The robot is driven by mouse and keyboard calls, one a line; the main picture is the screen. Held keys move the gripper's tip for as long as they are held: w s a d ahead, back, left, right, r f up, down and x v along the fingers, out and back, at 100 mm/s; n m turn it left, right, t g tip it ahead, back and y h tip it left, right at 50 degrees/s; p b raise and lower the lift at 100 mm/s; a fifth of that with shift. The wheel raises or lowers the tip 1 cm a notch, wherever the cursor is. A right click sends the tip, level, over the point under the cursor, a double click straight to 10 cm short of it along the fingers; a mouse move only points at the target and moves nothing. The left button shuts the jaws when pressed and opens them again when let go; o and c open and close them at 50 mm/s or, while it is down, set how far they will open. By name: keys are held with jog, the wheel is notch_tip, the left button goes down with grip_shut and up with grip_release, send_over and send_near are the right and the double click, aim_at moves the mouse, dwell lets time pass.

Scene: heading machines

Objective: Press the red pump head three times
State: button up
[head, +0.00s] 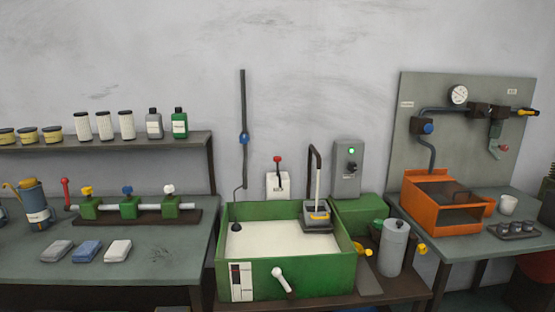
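No part that I can surely tell as a red pump head shows in the head view. A red knob (278,158) tops a short stem on a small white box (278,184) behind the green tank. A red upright handle (65,188) stands at the left end of the valve pipe on the left bench. My gripper is not in view.
The left bench (185,240) holds a blue can (34,200), a pipe with green valves (130,206) and several small blocks. A green tank (322,278) of pale liquid stands in the middle, with a grey canister (392,246) beside it. An orange box (430,215) sits on the right bench.

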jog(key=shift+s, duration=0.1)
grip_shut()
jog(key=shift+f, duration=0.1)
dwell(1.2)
